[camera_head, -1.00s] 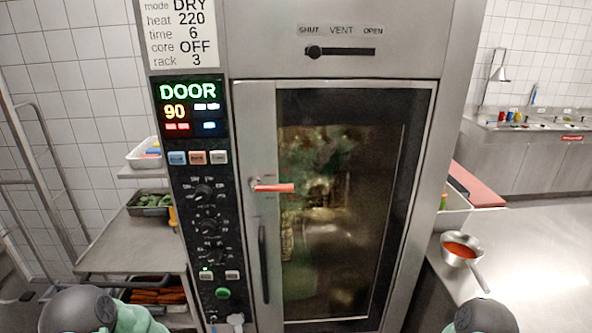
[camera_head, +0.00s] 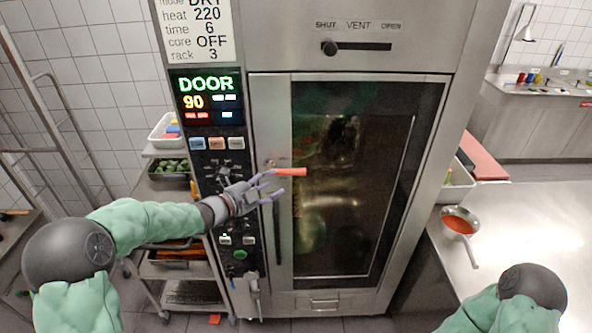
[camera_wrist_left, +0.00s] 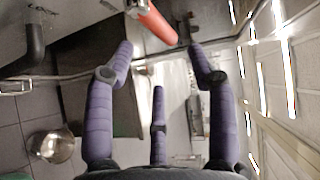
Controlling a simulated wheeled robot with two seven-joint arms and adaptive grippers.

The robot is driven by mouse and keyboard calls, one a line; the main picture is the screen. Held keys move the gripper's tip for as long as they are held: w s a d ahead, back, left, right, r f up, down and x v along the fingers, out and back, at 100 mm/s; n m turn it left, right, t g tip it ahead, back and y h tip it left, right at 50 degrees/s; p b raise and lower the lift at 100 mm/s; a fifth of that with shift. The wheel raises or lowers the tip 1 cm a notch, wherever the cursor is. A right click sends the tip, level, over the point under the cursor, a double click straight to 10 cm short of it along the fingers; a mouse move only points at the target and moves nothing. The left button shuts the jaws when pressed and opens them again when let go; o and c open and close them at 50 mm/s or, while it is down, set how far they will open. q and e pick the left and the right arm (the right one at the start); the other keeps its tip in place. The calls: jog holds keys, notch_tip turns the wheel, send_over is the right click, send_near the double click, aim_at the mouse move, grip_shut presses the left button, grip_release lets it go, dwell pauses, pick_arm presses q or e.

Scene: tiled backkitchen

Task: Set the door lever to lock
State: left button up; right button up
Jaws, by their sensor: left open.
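The red door lever (camera_head: 290,172) sits at the left edge of the oven door (camera_head: 350,200) and points right, nearly horizontal. It also shows in the left wrist view (camera_wrist_left: 156,24), at the top, just beyond my fingertips. My left gripper (camera_head: 277,185) is open with purple fingers spread, close to the lever and slightly below its pivot. In the left wrist view the gripper (camera_wrist_left: 160,50) has nothing between its fingers. Whether a finger touches the lever, I cannot tell. My right gripper is out of view; only part of that arm shows at lower right.
A dark vertical door handle (camera_head: 277,232) is just below the lever. The control panel (camera_head: 215,170) with knobs is to its left, behind my left forearm. A steel counter (camera_head: 530,230) with a pan of red sauce (camera_head: 459,224) is at right.

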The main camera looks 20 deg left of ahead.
aim_at(292, 174)
pick_arm(q)
jog(key=p+x, duration=0.1)
jog(key=x, duration=0.8)
jog(key=shift+w+d, duration=0.1)
jog(key=shift+w, duration=0.25)
jog(key=shift+f, duration=0.1)
grip_shut()
